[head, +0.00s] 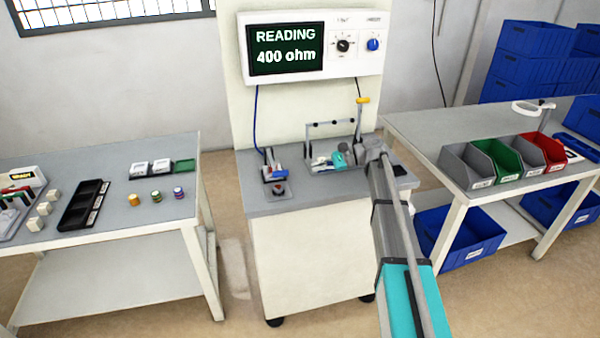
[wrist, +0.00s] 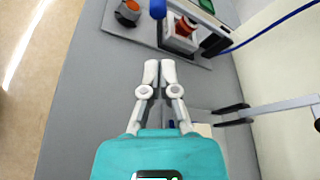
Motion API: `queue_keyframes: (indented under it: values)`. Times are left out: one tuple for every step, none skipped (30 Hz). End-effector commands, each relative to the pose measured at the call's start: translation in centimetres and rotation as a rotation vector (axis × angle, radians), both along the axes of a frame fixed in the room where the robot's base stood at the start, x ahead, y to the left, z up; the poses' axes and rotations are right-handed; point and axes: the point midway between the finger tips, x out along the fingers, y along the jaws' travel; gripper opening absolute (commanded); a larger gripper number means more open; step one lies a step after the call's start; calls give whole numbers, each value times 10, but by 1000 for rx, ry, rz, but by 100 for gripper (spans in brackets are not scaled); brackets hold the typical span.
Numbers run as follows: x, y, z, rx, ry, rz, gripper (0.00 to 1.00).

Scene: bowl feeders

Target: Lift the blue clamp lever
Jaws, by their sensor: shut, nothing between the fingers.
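The grey bench top (head: 310,192) is clear in front of my gripper. A grey handled frame (head: 331,124) stands behind it. A red-orange button (wrist: 128,10) sits on the fixture's left. The meter panel (head: 315,45) reads 400 ohm. Side tables hold bins and small parts.

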Motion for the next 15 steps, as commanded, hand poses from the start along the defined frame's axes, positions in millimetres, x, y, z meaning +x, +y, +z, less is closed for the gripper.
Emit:
queue_keyframes:
  values:
    - [0, 2, -1, -1, 0, 1, 0]
    - [-1, 4, -2, -1, 0, 1, 0]
    - [-1, 6, -2, -1, 0, 1, 0]
    - [-1, 8, -3, 0, 0, 1, 0]
    - [-1, 10, -4, 0, 1, 2, 0]
    - [-2, 13, -5, 0, -1, 2, 0]
    - [-2, 16, -6, -1, -1, 1, 0]
    - [-2, 19, -7, -1, -1, 1, 0]
    - [-3, 24, -9, -1, -1, 1, 0]
    - [-3, 28, -10, -1, -1, 1, 0]
    - [-3, 32, -11, 0, 0, 2, 0]
    - [-4, 37, -13, 0, 0, 2, 0]
    - [-4, 41, -14, 0, 0, 2, 0]
    - [-5, 45, -15, -1, -1, 1, 0]
    - [-5, 50, -17, -1, -1, 1, 0]
